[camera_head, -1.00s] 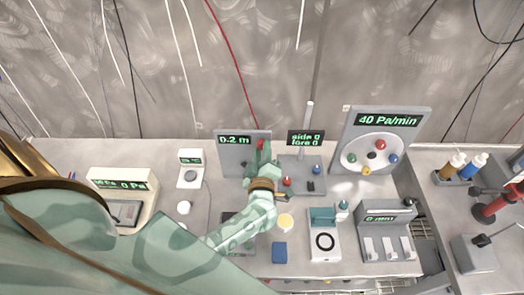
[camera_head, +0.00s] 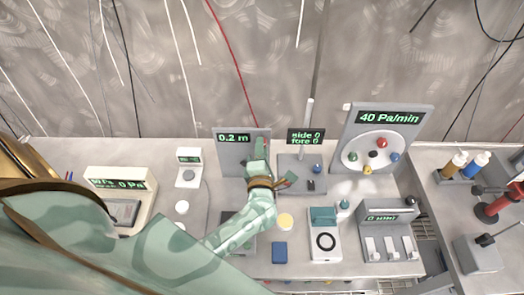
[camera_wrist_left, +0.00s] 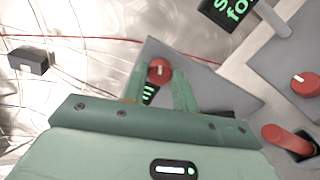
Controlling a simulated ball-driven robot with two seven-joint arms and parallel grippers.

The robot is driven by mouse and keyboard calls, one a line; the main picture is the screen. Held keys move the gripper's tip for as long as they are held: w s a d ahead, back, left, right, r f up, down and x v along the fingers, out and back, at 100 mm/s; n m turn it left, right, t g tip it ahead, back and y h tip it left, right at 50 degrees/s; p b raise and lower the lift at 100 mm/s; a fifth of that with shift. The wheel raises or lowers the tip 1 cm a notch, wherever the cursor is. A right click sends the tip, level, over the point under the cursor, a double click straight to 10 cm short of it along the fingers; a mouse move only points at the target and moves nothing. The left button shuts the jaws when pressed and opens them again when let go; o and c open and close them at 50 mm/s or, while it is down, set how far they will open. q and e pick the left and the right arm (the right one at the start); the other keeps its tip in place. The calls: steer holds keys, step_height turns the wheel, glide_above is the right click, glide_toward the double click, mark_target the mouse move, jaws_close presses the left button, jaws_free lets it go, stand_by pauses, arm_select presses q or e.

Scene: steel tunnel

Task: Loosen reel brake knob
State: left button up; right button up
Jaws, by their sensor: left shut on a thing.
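The red reel brake knob (camera_wrist_left: 160,70) sits on the grey panel with the 0.2 m display (camera_head: 233,138). In the left wrist view it lies between the two green fingers of my left gripper (camera_wrist_left: 158,88). My left gripper (camera_head: 262,158) is shut on the knob, and in the head view its fingers hide most of the knob. Part of the green display shows between the fingers in the left wrist view. My right gripper is not in view.
Beside the reel panel stands a side/fore box (camera_head: 306,137) with a post and small knobs. The 40 Pa/min panel (camera_head: 390,119) stands further right. Cables hang along the steel wall behind.

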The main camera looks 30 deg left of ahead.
arm_select(q)
steer(key=n+b, duration=0.5)
steer(key=n, duration=0.7)
steer(key=shift+s+f+n+b, duration=0.1)
steer(key=shift+f+n+b, duration=0.05)
steer(key=shift+n+b, duration=0.15)
stand_by(0.4)
steer(key=o, duration=1)
steer(key=shift+c, duration=0.2)
steer(key=b+v, duration=0.1)
steer(key=v, duration=1.5)
steer(key=shift+s, duration=0.2)
